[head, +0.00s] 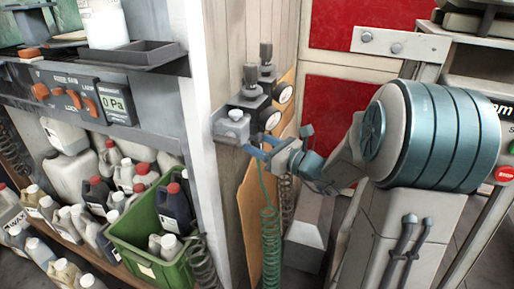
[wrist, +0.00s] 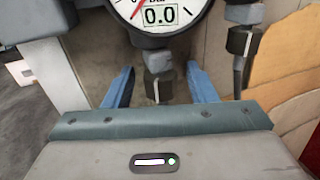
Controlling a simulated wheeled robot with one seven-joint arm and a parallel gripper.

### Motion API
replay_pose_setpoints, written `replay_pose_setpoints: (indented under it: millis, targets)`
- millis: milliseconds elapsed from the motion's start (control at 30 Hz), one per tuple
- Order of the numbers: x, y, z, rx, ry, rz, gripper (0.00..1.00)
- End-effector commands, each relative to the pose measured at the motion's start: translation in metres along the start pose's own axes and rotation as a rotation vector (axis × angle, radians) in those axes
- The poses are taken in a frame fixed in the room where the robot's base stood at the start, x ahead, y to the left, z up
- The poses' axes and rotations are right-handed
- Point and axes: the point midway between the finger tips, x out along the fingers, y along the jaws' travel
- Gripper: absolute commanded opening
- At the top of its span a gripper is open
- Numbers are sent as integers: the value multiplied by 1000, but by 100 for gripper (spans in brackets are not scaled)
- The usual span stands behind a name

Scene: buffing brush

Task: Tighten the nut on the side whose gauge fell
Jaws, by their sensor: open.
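In the wrist view a round white gauge (wrist: 158,16) reads 0.0, with a red needle. Below it hangs a dark knurled nut (wrist: 158,88) on a grey fitting. My gripper (wrist: 160,76) is open, its blue fingers on either side of this nut with visible gaps. A second dark nut (wrist: 243,40) is to the right, outside the fingers, with a hose below it. In the head view my gripper (head: 257,150) is at the wall unit, just below two gauges, the nearer (head: 269,119) and the farther (head: 284,93). Their faces are too oblique to read there.
A white post (head: 205,70) stands left of the unit. A green coiled hose (head: 270,235) hangs below my gripper. A panel display (head: 115,103) reads 0 Pa. A green crate (head: 150,262) and several bottles fill the lower left. Red panels (head: 345,115) stand behind.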

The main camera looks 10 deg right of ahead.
Motion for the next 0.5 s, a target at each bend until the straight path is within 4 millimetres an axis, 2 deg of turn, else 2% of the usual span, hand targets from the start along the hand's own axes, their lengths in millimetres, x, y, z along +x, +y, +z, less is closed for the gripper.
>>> replay_pose_setpoints:
  millis: [167, 433, 467, 500]
  targets:
    - [11, 0, 0, 0, 0, 0, 52]
    - [13, 0, 0, 1, 1, 0, 52]
    - [12, 0, 0, 1, 1, 0, 46]
    - [12, 0, 0, 1, 1, 0, 35]
